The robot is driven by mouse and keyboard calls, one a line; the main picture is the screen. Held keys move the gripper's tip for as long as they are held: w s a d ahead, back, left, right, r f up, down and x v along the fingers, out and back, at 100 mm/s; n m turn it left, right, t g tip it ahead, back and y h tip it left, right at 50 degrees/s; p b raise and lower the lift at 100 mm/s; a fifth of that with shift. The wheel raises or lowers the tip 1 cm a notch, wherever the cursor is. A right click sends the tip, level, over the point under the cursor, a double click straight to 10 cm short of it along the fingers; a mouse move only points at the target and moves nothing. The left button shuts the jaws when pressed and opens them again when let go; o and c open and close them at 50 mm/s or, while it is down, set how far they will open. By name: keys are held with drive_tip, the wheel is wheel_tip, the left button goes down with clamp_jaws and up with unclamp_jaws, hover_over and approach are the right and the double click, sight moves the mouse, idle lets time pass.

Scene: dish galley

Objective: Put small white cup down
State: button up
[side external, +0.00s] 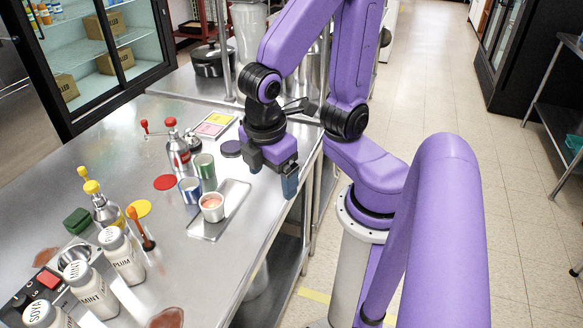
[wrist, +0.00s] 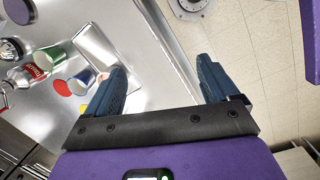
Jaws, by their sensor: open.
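The small white cup (side external: 212,206) stands upright on a grey metal tray (side external: 234,194) and holds something pinkish-orange. In the wrist view the tray (wrist: 93,40) shows beyond my left finger, which hides most of the cup. My gripper (side external: 273,176) is open and empty above the table's right edge, to the right of the cup and apart from it. In the wrist view the two fingers (wrist: 163,85) are spread wide with only bare metal and floor between them.
A blue cup (side external: 190,190) and a green cup (side external: 204,166) stand just left of the tray. A red-topped bottle (side external: 178,152) is behind them. Several labelled white jars (side external: 121,256) are at front left. The steel table (side external: 200,270) is bare right of the jars.

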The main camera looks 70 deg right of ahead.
drive_tip(key=s, duration=0.1)
drive_tip(key=s+r+y, duration=0.1)
drive_tip(key=s+d+y, duration=0.1)
drive_tip(key=shift+s+r+m, duration=0.25)
drive_tip(key=shift+s+m, duration=0.1)
drive_tip(key=shift+m, duration=0.05)
